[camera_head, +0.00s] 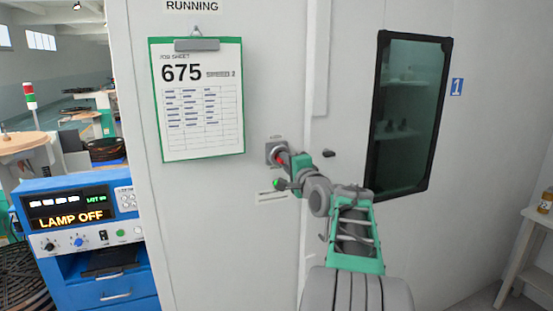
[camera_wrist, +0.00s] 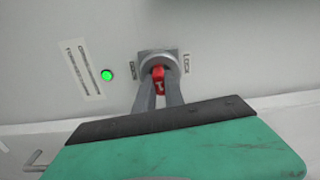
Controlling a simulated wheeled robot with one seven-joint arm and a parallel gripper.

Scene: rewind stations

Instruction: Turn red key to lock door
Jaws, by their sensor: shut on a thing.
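The red key (camera_wrist: 159,80) sits in a round grey lock (camera_wrist: 158,60) on a white panel in the wrist view. Lettering stands on both sides of the lock; "LOCK" reads on the right. My gripper (camera_wrist: 159,92) is shut on the red key, one finger on each side of it. In the head view the key (camera_head: 282,160) shows as a small red patch at the lock plate (camera_head: 272,148), partly covered by my gripper (camera_head: 289,160). The white door (camera_head: 345,95) with a dark window appears closed.
A green lamp (camera_wrist: 106,75) glows beside the lock, near a label strip (camera_wrist: 82,68). A clipboard job sheet (camera_head: 200,130) hangs above left. A small table (camera_head: 530,235) stands right.

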